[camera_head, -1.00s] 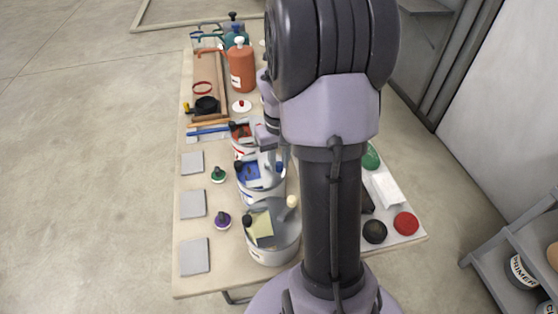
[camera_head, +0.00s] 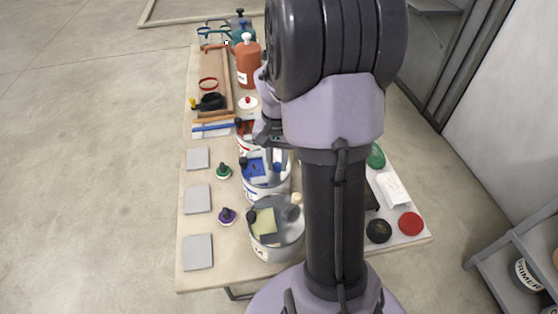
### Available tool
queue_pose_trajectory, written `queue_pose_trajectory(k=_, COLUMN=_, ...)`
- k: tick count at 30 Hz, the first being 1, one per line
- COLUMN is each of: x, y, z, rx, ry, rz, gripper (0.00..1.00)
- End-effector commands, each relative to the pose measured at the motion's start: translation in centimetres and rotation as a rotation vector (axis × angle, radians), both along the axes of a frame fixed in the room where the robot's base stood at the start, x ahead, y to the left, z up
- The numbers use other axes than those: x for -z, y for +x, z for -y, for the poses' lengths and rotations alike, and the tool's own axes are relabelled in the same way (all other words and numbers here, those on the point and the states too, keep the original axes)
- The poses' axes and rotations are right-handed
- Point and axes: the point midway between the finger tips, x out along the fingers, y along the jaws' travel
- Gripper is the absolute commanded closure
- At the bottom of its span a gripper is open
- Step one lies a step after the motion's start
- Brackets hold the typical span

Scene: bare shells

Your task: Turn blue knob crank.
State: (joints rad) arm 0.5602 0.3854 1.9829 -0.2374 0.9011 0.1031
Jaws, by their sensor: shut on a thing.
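A white bucket (camera_head: 262,189) with a blue inside stands near the middle of the table, partly behind my arm. The blue knob (camera_head: 277,167) of its crank shows at the right side of the opening, and a black knob sits at the left rim. My gripper (camera_head: 278,156) reaches down over the far right part of this bucket, at the blue knob. It is shut on the blue knob crank; the fingertips are small and partly hidden by my arm.
A grey-topped bucket (camera_head: 275,241) stands nearer, and a red one (camera_head: 245,130) farther off. Left are grey tiles (camera_head: 198,252), a purple knob (camera_head: 227,216) and a green knob (camera_head: 223,171). An orange bottle (camera_head: 247,62) stands behind. Red and black discs lie right of my arm.

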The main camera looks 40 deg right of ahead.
Motion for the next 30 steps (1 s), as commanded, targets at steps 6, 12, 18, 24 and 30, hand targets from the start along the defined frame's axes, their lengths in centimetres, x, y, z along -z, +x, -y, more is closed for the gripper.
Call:
queue_pose_trajectory(k=6, x=0.0, y=0.1, z=-0.1, rx=0.017, ry=0.000, rz=0.000, gripper=1.00)
queue_pose_trajectory(k=12, x=0.0, y=0.0, z=-0.1, rx=0.017, ry=0.000, rz=0.000, gripper=1.00)
queue_pose_trajectory(k=18, x=0.0, y=0.0, z=-0.1, rx=0.016, ry=0.000, rz=0.000, gripper=0.56)
queue_pose_trajectory(k=24, x=0.0, y=0.0, z=-0.1, rx=0.016, ry=0.000, rz=0.000, gripper=0.56)
queue_pose_trajectory(k=30, x=-1.6, y=0.1, z=0.0, rx=0.016, ry=-0.001, rz=0.001, gripper=0.56)
